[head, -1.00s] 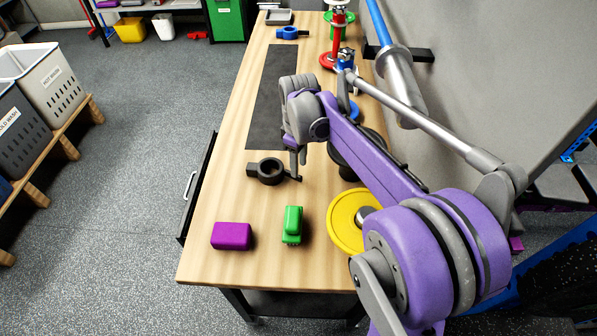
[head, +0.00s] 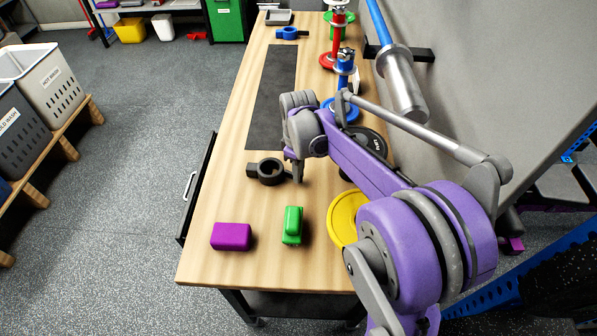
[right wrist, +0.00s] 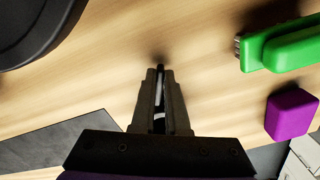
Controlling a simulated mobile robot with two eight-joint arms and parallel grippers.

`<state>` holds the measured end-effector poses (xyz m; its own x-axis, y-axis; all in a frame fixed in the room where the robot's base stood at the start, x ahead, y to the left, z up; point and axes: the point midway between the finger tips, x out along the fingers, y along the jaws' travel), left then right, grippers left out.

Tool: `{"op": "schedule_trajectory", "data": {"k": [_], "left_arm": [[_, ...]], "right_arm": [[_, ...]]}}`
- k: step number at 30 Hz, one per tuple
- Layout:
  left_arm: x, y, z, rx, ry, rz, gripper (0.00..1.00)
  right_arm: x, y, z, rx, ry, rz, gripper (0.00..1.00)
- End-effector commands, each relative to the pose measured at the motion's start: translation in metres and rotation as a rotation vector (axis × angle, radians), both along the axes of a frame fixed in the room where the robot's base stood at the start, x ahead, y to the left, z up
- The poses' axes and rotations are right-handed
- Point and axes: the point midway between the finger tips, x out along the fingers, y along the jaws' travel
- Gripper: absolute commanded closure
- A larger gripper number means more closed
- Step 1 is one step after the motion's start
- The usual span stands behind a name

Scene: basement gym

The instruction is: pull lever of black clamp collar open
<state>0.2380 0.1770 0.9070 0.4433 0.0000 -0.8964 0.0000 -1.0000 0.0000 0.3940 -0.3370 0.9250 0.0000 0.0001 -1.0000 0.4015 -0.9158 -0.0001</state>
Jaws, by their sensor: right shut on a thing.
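The black clamp collar (head: 262,174) lies flat on the wooden bench in the head view, its ring facing up and a block on its left side. Its lever is on the right side, mostly hidden by my right gripper (head: 298,175). That gripper points down just right of the ring, shut on the lever. In the right wrist view my right gripper (right wrist: 160,85) has its fingers close together around a thin dark piece, the lever's end. The collar's ring is hidden there. My left gripper is not in view.
On the bench (head: 215,205), a purple block (head: 231,237) and a green object (head: 292,225) lie nearer. A yellow plate (head: 341,218) and a black plate (head: 371,144) lie to the right. A dark mat (head: 272,100) and blue collar (head: 287,33) are farther back.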

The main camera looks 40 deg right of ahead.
Motion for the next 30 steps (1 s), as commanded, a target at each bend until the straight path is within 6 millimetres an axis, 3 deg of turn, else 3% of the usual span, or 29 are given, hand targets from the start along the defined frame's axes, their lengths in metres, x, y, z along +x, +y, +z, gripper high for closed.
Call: {"op": "schedule_trajectory", "data": {"k": [6,15,24,25,30], "left_arm": [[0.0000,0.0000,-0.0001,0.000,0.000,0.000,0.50],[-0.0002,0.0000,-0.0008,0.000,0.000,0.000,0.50],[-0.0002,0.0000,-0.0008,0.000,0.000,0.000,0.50],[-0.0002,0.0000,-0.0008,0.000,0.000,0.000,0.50],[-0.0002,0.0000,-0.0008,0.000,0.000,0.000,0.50]], "right_arm": [[0.0004,-0.0007,0.0000,0.000,0.000,0.016,1.00],[0.0044,-0.0079,-0.0001,0.000,0.000,0.214,1.00],[0.0046,-0.0080,0.0000,0.000,0.000,0.229,1.00],[0.0046,-0.0079,0.0000,0.000,0.000,0.229,0.85],[0.0045,-0.0078,0.0000,0.000,0.000,0.228,0.57]]}}
